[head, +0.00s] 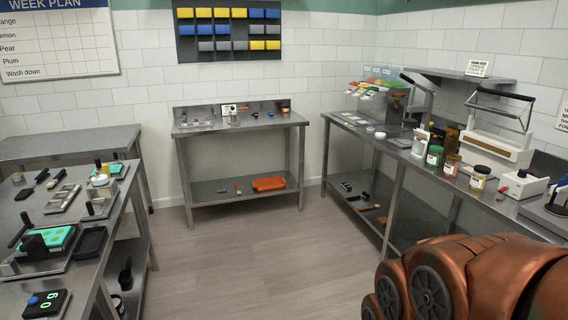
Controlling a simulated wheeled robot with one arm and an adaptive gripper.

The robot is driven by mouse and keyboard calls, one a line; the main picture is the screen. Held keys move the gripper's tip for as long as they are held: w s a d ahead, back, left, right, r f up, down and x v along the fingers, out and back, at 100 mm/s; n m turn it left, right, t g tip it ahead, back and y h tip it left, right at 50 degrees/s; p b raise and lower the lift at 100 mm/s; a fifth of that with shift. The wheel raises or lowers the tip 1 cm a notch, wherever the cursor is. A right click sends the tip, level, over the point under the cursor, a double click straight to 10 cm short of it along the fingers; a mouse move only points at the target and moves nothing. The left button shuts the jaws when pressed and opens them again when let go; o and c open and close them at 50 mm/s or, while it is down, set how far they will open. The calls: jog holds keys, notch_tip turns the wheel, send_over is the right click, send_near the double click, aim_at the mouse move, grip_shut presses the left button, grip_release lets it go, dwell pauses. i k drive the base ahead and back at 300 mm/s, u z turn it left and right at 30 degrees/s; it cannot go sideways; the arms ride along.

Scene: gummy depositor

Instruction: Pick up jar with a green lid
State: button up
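A small jar (434,157) with a white label and green colouring stands upright on the steel counter along the right wall. At this size I cannot tell its lid clearly from its body. It is the only green one in a short row of jars. My gripper is not in view; only copper-coloured links of my arm show at the lower right, well apart from the jars.
The right counter (385,143) also holds a white box-like device with a black handle (497,146), a white device with a red knob (522,184) and clear bins (367,103). A crowded steel table (70,252) stands left. The middle floor (245,252) is clear.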

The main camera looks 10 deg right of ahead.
aim_at(434, 159)
jog(key=i, duration=3.75)
jog(key=z, duration=1.45)
